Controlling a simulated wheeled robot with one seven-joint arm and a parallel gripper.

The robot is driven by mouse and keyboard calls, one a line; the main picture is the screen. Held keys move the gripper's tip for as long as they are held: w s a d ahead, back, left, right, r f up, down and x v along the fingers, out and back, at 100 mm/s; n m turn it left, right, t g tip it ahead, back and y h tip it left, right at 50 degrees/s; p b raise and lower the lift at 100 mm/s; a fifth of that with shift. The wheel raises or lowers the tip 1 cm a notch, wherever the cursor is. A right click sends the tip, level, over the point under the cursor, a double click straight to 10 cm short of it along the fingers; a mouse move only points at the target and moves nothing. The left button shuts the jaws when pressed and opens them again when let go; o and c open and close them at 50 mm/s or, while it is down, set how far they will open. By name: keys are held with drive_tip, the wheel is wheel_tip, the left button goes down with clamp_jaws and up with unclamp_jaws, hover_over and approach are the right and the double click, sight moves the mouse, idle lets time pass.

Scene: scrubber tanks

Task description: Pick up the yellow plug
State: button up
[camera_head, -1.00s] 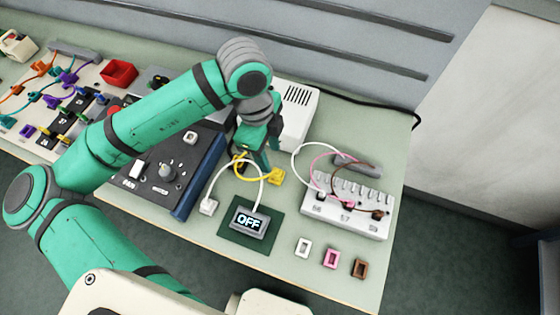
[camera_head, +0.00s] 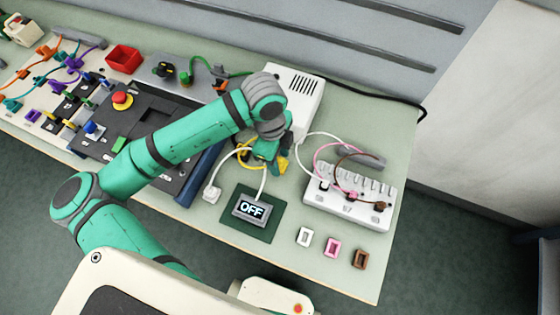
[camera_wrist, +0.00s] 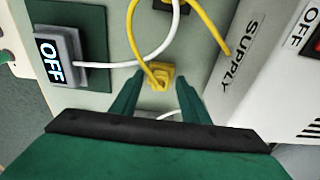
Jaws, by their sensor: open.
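The yellow plug (camera_wrist: 160,76) lies on the pale green table, with a yellow cable looping from it towards the supply box. In the head view the yellow plug (camera_head: 283,166) shows just beside my gripper (camera_head: 270,160), partly covered by the arm. In the wrist view my gripper (camera_wrist: 158,90) is open. Its two green fingers stand on either side of the plug, with gaps between them and the plug. I cannot tell the exact height of the fingertips over the table.
A white cable crosses near the plug, running from the OFF display (camera_head: 252,208) on its dark green mat (camera_head: 232,232). The white supply box (camera_wrist: 250,75) stands close on the right in the wrist view. A white socket block (camera_head: 350,203) with pink, brown and white leads stands to the right.

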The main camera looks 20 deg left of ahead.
drive_tip(key=shift+w, duration=0.1)
clamp_jaws()
drive_tip(key=shift+r, duration=0.1)
drive_tip(key=shift+r, duration=0.55)
drive_tip(key=s+a+r, duration=0.4)
drive_tip(key=s+r, duration=0.7)
drive_tip(key=s, duration=0.2)
drive_tip(key=shift+s+r, duration=0.3)
drive_tip(key=shift+r, duration=0.05)
